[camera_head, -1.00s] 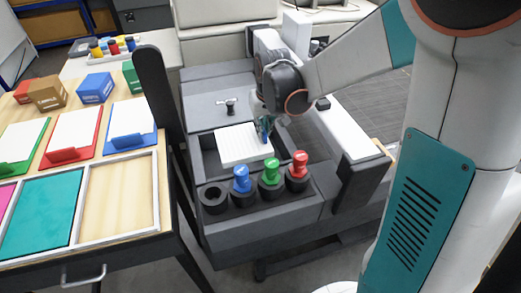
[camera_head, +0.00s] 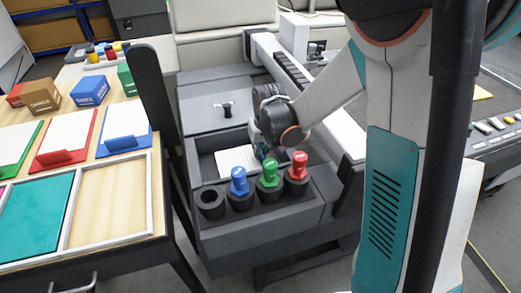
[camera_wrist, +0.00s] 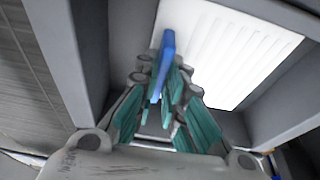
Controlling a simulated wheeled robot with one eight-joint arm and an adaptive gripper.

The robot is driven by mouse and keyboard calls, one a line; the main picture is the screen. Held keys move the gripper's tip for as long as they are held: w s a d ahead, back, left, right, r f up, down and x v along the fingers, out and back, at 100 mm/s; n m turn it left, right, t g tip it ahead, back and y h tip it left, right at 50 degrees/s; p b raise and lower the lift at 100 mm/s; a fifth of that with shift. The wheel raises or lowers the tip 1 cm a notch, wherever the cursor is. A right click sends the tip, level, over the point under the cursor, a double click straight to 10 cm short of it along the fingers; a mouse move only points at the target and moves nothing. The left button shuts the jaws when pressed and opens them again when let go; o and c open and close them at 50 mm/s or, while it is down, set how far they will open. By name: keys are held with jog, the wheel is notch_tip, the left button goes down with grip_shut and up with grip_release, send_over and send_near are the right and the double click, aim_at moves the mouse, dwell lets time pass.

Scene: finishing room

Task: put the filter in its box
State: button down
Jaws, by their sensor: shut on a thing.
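The filter (camera_head: 235,160) is a white ribbed panel with a blue grip tab (camera_wrist: 167,50). It lies roughly flat within the open grey box (camera_head: 203,160), below the rim. In the wrist view the filter (camera_wrist: 230,50) shows between the box's grey walls, with a gap at its left. My gripper (camera_head: 262,153) reaches down into the box at the filter's right side. In the wrist view my gripper (camera_wrist: 163,105) has its teal fingers shut on the blue tab. Whether the filter rests on the box's floor is hidden.
Blue (camera_head: 239,181), green (camera_head: 269,173) and red (camera_head: 299,167) knobbed stamps stand in holders along the box's front edge, close to my gripper. A small dark T-handle (camera_head: 227,108) sits on the panel behind. A table (camera_head: 150,215) with colored trays stands left.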

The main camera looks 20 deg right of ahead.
jog(key=c, duration=1.7)
grip_release()
jog(key=shift+f, duration=0.1)
jog(key=p+v, duration=0.4)
jog(key=v, duration=0.9)
jog(key=shift+s+a+r+t, duration=0.1)
jog(key=shift+s+r+t, duration=0.55)
jog(key=shift+s+r, duration=1.75)
jog(key=shift+s+d+r+t, duration=0.1)
jog(key=shift+s+r+t, duration=0.55)
jog(key=shift+s, duration=3.4)
jog(key=shift+s+a+r+t, duration=0.1)
jog(key=shift+s+r+t, duration=0.95)
jog(key=shift+s, duration=2.2)
jog(key=shift+r+g, duration=0.35)
